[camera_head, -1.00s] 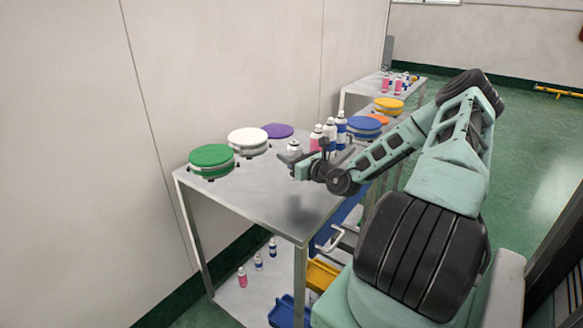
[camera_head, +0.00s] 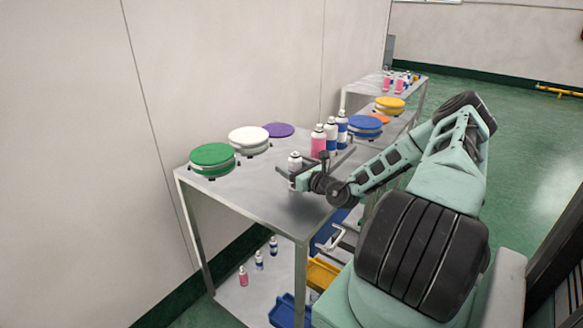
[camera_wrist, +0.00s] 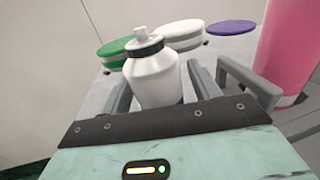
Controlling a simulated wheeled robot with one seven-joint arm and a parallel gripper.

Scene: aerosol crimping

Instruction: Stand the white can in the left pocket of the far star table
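The white can (camera_head: 295,162) has a white cap and a dark neck ring. It stands upright between the fingers of my gripper (camera_head: 291,180), above the near metal table. In the wrist view the can (camera_wrist: 154,78) fills the space between the fingers of my gripper (camera_wrist: 160,95), which appears shut on it. A strip of blue shows low on the can's right side; its base is hidden. I cannot make out a star table or its pockets for certain in either view.
The near metal table (camera_head: 255,200) bears green (camera_head: 212,155), white (camera_head: 248,135) and purple (camera_head: 278,130) discs. A pink can (camera_head: 318,145) and blue-and-white cans (camera_head: 342,130) stand close right of the held can. Blue (camera_head: 365,122) and yellow (camera_head: 389,103) discs lie further back. The table's front is clear.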

